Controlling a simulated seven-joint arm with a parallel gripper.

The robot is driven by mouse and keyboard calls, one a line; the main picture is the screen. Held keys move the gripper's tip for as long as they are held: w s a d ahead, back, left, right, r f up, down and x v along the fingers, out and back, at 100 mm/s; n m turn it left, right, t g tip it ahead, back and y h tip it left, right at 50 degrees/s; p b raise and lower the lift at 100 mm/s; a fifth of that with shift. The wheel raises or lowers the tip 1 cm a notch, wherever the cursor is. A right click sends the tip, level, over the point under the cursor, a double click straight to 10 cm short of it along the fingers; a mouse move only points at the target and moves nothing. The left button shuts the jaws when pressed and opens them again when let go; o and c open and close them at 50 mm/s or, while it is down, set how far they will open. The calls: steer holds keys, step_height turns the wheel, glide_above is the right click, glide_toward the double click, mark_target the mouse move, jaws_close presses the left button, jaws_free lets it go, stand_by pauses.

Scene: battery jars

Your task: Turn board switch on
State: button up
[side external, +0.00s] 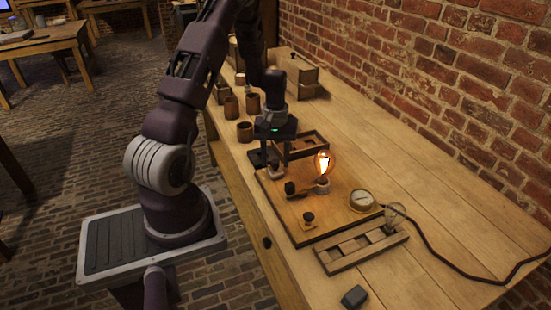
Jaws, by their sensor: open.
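The wooden board (277,205) lies on the bench in the side external view. A clear bulb (324,165) stands in a holder on it and glows orange. A dark knob (290,188), which looks like the end of a switch lever, sits left of the bulb. A smaller dark knob (308,217) sits nearer the board's front. A round dial gauge (362,200) is at the board's right corner. My gripper (276,158) is open, pointing down over the board's far end, behind the dark knob. Its fingertips are small and partly dark, so contact cannot be told.
A slotted wooden tray (335,268) with an unlit bulb (395,215) lies right of the board. Brown jars (245,131) and a wooden box (314,139) stand behind. A dark block (354,297) lies near the front. A black cable (450,268) crosses the right side.

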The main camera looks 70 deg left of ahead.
mark_target(275, 162)
step_height(275, 162, up, 7)
stand_by(0.3)
steer(key=d+r+m+t, duration=0.2)
steer(key=d+r+m, duration=0.3)
steer(key=d+r, duration=0.85)
steer(key=s+d+r+m+t, duration=0.1)
steer(key=s+d+r+m, duration=0.2)
steer(key=s+d, duration=0.3)
steer(key=s+d+r+m+t, duration=0.2)
steer(key=s+d+r+m, duration=0.1)
steer(key=s+d, duration=0.3)
steer(key=shift+s+d+r+m+t, duration=0.3)
steer(key=shift+s+m, duration=0.5)
steer(key=shift+s, duration=0.35)
